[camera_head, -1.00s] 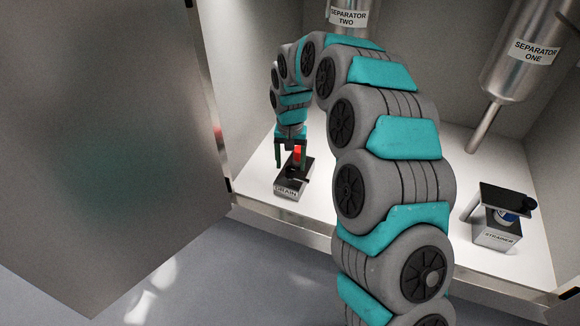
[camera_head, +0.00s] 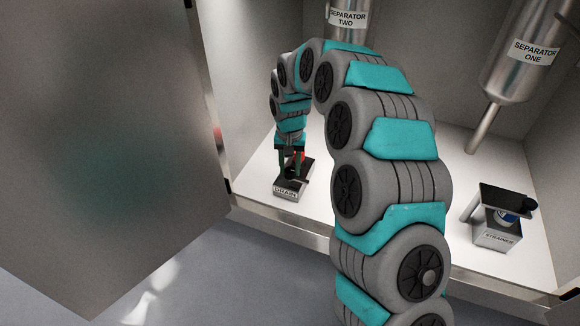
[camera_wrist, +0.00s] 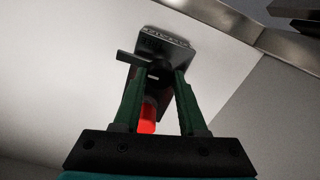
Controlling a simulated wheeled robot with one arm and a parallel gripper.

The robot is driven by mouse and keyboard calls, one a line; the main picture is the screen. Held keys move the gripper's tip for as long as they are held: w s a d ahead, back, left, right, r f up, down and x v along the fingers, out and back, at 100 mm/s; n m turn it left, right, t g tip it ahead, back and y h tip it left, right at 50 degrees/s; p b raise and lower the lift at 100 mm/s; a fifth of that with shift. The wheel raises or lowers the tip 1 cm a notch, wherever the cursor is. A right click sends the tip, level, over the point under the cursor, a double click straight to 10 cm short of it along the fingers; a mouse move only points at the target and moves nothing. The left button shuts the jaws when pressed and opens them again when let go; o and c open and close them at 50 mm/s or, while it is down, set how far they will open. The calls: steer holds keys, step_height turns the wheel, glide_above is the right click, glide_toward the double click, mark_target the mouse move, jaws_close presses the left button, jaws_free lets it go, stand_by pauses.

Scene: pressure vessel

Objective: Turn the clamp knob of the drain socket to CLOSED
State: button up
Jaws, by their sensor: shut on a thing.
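The drain socket (camera_head: 287,190) is a small dark-topped box labelled DRAIN on the white cabinet floor; its label side also shows in the wrist view (camera_wrist: 168,40). Its black clamp knob (camera_wrist: 157,70), with a bar sticking out to the left, lies between my fingertips in the wrist view. My gripper (camera_head: 291,172) points down over the socket, and its green fingers (camera_wrist: 156,80) are shut on the knob. A red cylinder (camera_wrist: 148,118) stands at the socket, beside the left finger and partly hidden by it. I cannot read any CLOSED mark.
The strainer box (camera_head: 496,234), with a dark plate and a blue item, stands at the right. Separator two (camera_head: 348,20) and separator one (camera_head: 530,55) hang above, the latter with a pipe reaching down. A large grey door panel (camera_head: 100,140) stands at the left.

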jaws_close()
steer(key=shift+n, duration=0.3)
steer(key=shift+r+n+p, duration=0.15)
steer(key=shift+n+p, duration=1.05)
steer(key=shift+p, duration=0.05)
steer(key=n+p, duration=0.2)
steer(key=n, duration=0.3)
steer(key=shift+n+p, duration=0.3)
steer(key=shift+p, duration=0.05)
steer(key=n+p, duration=0.1)
steer(key=n, duration=0.3)
steer(key=shift+p, duration=0.3)
steer(key=n+p, duration=0.1)
steer(key=n, duration=0.4)
steer(key=shift+a, duration=0.1)
steer(key=shift+n, duration=0.3)
steer(key=o, duration=1.1)
jaws_free()
steer(key=shift+c, duration=0.2)
